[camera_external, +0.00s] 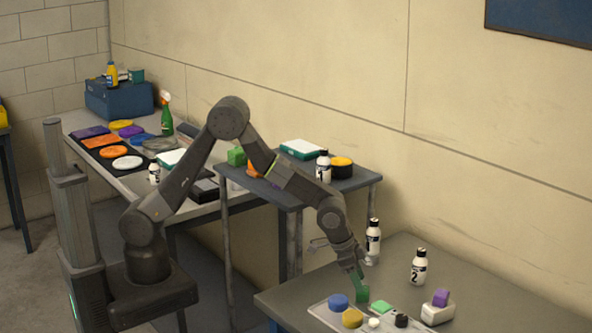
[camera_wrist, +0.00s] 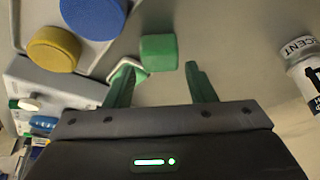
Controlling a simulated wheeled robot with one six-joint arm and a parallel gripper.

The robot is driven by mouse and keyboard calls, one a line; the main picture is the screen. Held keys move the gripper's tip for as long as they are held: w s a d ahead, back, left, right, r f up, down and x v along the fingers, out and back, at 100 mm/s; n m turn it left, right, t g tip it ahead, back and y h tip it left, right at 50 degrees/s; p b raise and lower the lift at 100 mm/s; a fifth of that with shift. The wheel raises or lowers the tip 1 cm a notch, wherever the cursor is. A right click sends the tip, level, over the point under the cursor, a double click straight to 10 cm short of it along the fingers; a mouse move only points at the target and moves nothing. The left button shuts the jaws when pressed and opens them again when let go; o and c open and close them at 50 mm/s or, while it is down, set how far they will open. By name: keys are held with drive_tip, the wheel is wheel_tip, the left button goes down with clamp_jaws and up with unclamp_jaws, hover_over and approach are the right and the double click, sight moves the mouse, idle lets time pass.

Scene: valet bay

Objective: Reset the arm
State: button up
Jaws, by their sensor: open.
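My arm reaches over the front table, and my gripper (camera_external: 359,283) points down near the back of a pale tray (camera_external: 318,308). In the wrist view, the two green fingers of my gripper (camera_wrist: 160,72) are spread apart with nothing clamped between them. A green block (camera_wrist: 158,50) shows just beyond the fingertips, roughly in line with the gap. In the external view, green at the fingertips blends with that block, so I cannot tell whether they touch.
The tray bears a blue round pad (camera_external: 338,301) and a yellow one (camera_external: 352,318). Bottles (camera_external: 373,240) (camera_external: 418,267) stand behind and right. The middle table (camera_external: 361,181) and wall are close to my arm.

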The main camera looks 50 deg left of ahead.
sight(347, 285)
drive_tip(key=x, duration=0.4)
drive_tip(key=shift+f+p, duration=0.15)
drive_tip(key=shift+p, duration=0.2)
wheel_tip(347, 285, up, 9)
drive_tip(key=shift+w+r+b, duration=0.1)
drive_tip(key=shift+r+b, duration=0.15)
drive_tip(key=shift+b, duration=0.9)
drive_tip(key=shift+a+r, duration=0.15)
drive_tip(key=shift+r, duration=0.15)
drive_tip(key=a+n+t+y+b, duration=0.1)
drive_tip(key=a+n+y+b, duration=0.3)
drive_tip(key=a+n, duration=0.45)
drive_tip(key=shift+n+h, duration=0.25)
drive_tip(key=shift+h, duration=0.15)
drive_tip(key=f, duration=1)
drive_tip(key=shift+d+p, duration=0.35)
drive_tip(key=shift+d, duration=0.05)
drive_tip(key=shift+r, duration=0.25)
